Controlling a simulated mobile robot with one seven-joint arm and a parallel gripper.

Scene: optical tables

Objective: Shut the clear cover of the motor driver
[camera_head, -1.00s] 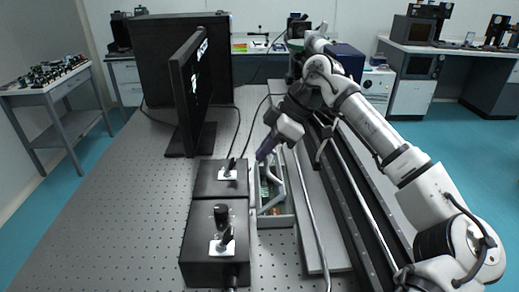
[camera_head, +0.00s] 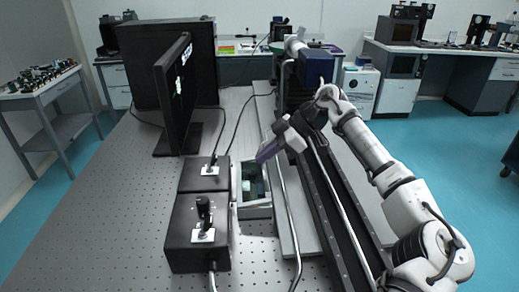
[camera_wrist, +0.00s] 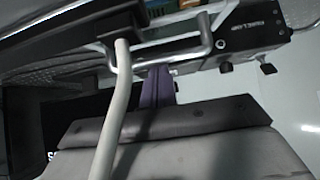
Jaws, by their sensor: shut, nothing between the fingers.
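My gripper (camera_head: 265,154) has purple fingers, shut and empty, above the far end of the box. In the wrist view the fingers (camera_wrist: 158,86) point at a grey bar-shaped handle (camera_wrist: 165,62); I cannot tell whether they touch it.
Two black control boxes (camera_head: 198,245) with knobs stand left of the driver. A monitor (camera_head: 174,95) stands behind them. A metal tube (camera_head: 286,190) and a long dark rail (camera_head: 335,200) run along the right. A pale cable (camera_wrist: 122,105) crosses the wrist view.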

